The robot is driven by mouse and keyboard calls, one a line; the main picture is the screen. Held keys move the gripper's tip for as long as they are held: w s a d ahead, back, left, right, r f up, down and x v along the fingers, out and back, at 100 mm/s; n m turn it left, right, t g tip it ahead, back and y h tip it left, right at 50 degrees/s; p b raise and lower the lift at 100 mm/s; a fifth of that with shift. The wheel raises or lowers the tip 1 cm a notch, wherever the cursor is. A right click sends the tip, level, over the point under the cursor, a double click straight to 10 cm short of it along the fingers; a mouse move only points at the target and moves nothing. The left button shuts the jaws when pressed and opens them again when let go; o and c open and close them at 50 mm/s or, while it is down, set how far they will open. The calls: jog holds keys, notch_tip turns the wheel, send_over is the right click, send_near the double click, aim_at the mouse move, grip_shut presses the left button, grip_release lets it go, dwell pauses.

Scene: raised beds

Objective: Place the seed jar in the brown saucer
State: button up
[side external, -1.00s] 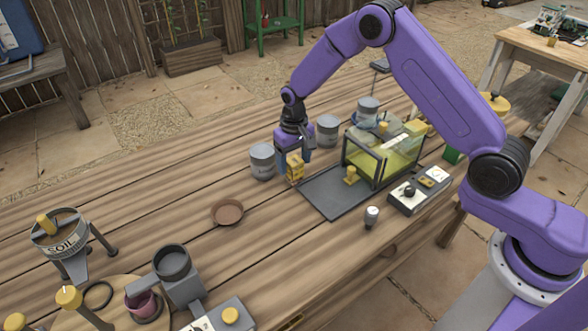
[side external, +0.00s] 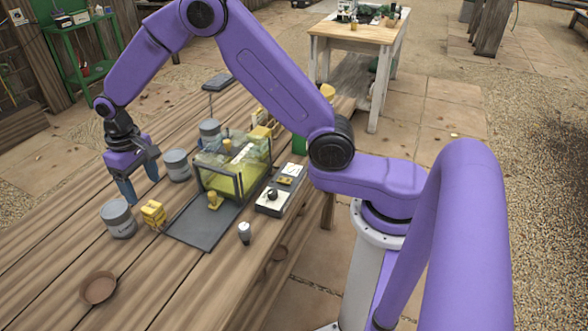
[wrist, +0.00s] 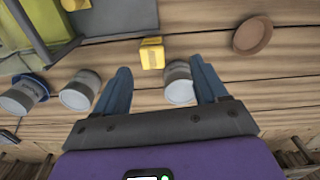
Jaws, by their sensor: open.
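The brown saucer (side external: 98,288) lies empty on the table at the lower left; it also shows at the upper right of the wrist view (wrist: 252,36). I cannot tell for sure which item is the seed jar. A small pale jar with a dark lower part (side external: 244,233) stands upright near the dark mat's front corner. My gripper (side external: 140,190) is open and empty, raised behind the yellow block (side external: 153,212). In the wrist view, a grey labelled tin (wrist: 178,83) shows between the open fingers (wrist: 160,80), apart from them. That tin stands upright beside the block (side external: 117,219).
Two more grey tins (side external: 177,165) (side external: 209,134) stand farther back. A glass-sided case (side external: 240,178) and dark mat (side external: 200,226) are right of the block. A control box (side external: 275,197) stands beyond the mat. Table around the saucer is clear.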

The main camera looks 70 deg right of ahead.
jog(key=s+d+r+n, duration=0.1)
jog(key=s+r+n, duration=0.2)
jog(key=s, duration=0.6)
jog(key=s+d+r+n, duration=0.1)
jog(key=s+r+n, duration=0.2)
jog(key=s, duration=0.6)
jog(key=s+d+r+n, duration=0.1)
jog(key=s+r+n, duration=0.1)
jog(key=s, duration=0.7)
jog(key=shift+s+r+n, duration=0.2)
jog(key=shift+r+n, duration=0.2)
jog(key=shift+r, duration=0.1)
jog(key=s+d+n, duration=0.1)
jog(key=s, duration=0.2)
jog(key=s+d+n, duration=0.1)
jog(key=s+d, duration=0.1)
jog(key=s, duration=0.1)
jog(key=s+d, duration=0.2)
jog(key=s, duration=0.1)
jog(key=shift+d+n, duration=0.15)
jog(key=shift+n, duration=0.25)
jog(key=shift+w+f, duration=0.1)
